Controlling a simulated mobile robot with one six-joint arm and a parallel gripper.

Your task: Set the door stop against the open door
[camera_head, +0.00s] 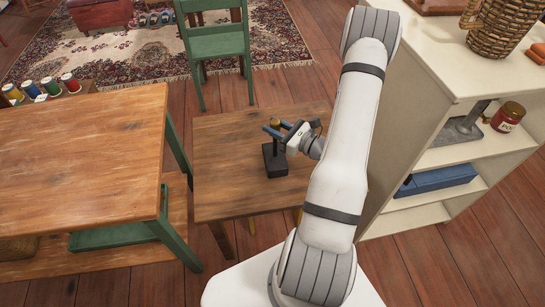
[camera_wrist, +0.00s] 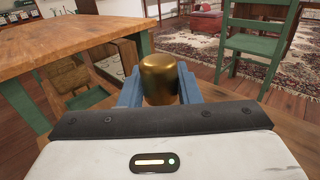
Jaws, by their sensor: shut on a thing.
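The door stop appears to be the dark block with an upright brass post (camera_head: 274,165). It is at the small wooden table (camera_head: 230,190) in the head view; whether its base touches the top I cannot tell. My gripper (camera_head: 277,130) comes in from the right, its blue fingers shut on the upper part of the post. In the wrist view, the rounded brass top (camera_wrist: 160,78) sits upright between the two blue fingers, and the dark base is hidden. I cannot make out an open door in either view.
A larger wooden table with green legs (camera_head: 80,140) stands close on the left. A green chair (camera_head: 217,50) is behind the small table. A cream shelf unit (camera_head: 450,75) with a wicker basket (camera_head: 497,28) and a jar (camera_head: 507,117) stands at right. Bare floor shows between the furniture.

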